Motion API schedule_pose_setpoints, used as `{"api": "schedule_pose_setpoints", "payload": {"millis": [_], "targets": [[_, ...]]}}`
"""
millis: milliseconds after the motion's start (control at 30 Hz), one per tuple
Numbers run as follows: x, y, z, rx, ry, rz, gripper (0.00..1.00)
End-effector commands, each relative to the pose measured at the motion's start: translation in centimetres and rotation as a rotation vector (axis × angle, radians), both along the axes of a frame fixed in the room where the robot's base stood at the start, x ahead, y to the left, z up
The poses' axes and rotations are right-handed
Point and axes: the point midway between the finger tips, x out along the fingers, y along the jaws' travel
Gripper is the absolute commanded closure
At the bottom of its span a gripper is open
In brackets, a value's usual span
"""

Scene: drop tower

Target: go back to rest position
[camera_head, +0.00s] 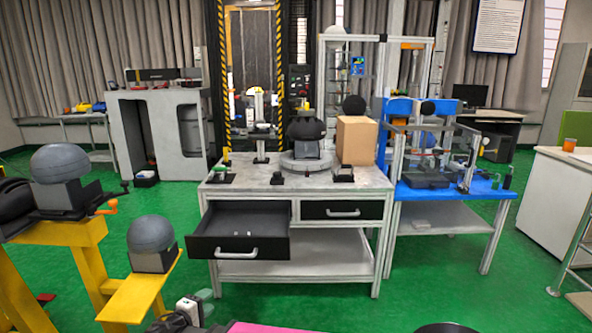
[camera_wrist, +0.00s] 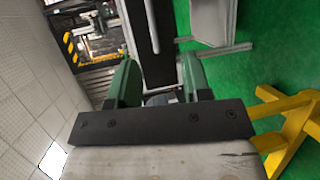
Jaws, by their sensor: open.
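My gripper (camera_wrist: 158,78) shows in the wrist view with two green fingers set wide apart and nothing between them. In the head view, my gripper (camera_head: 203,299) is low at the bottom edge, left of centre, in front of the workbench and below the open drawer (camera_head: 240,232). Most of my arm is out of the head view. The workbench (camera_head: 345,183) has its left drawer pulled out and its right drawer (camera_head: 342,210) closed. The wrist view is turned sideways.
On the workbench stand a cardboard box (camera_head: 356,141) and a black dome on a round base (camera_head: 306,130). Yellow stands with grey domes (camera_head: 150,234) are close on the left. A blue table (camera_head: 455,188) adjoins on the right. Green floor (camera_head: 430,285) is free at front right.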

Motion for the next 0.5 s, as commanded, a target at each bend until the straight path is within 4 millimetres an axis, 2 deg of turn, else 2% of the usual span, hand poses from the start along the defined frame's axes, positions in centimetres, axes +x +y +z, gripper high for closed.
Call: {"api": "schedule_pose_setpoints", "payload": {"millis": [367,500], "targets": [[2.1,-3.0,-0.7,0.026,0.066,-0.076,0.56],[3.2,-4.8,-1.2,0.043,0.106,-0.120,0.56]]}}
